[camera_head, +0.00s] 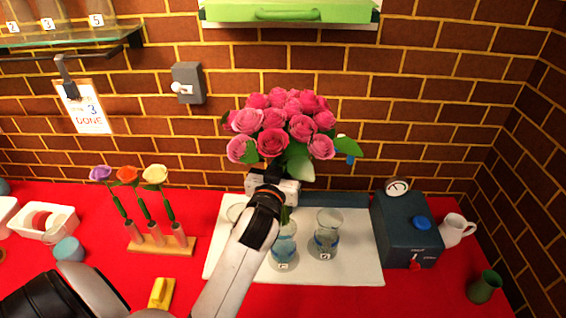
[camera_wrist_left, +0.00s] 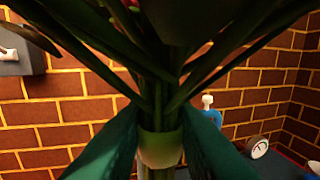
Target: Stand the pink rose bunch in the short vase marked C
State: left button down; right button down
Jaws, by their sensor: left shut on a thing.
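The pink rose bunch (camera_head: 283,125) is upright above the white mat (camera_head: 350,270), blooms on top and green leaves below. My left gripper (camera_head: 272,187) is shut on its stems. In the left wrist view the dark green fingers (camera_wrist_left: 160,150) close around a pale green band on the stems (camera_wrist_left: 165,95). A glass vase (camera_head: 283,247) with bluish water and a small label, possibly C, stands just below the bunch. The stem ends reach down near its mouth; I cannot tell whether they are inside. Another labelled vase (camera_head: 326,236) stands to its right. My right gripper is not in view.
A dark blue box with a dial (camera_head: 405,230) stands right of the mat. A wooden stand (camera_head: 162,246) with three single flowers is at left. A green cup (camera_head: 485,287) is at front right.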

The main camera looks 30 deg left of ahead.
pick_arm(q)
jog(key=shift+f+b, duration=1.25)
jog(key=shift+f, duration=0.7)
jog(key=b, duration=0.4)
send_over(282, 215)
jog(key=w, duration=0.1)
jog(key=shift+f, duration=2.85)
jog(key=shift+w+a+f+b, duration=0.1)
jog(key=shift+a+f+b, duration=0.05)
jog(key=shift+f+b, duration=1.15)
jog(key=shift+a+f+b, duration=0.1)
jog(key=shift+f+b, duration=0.85)
jog(key=shift+f, duration=0.8)
jog(key=shift+f+b, duration=0.4)
jog(key=shift+f, duration=0.15)
jog(key=c, duration=1.1)
grip_release()
jog(key=shift+c, duration=0.2)
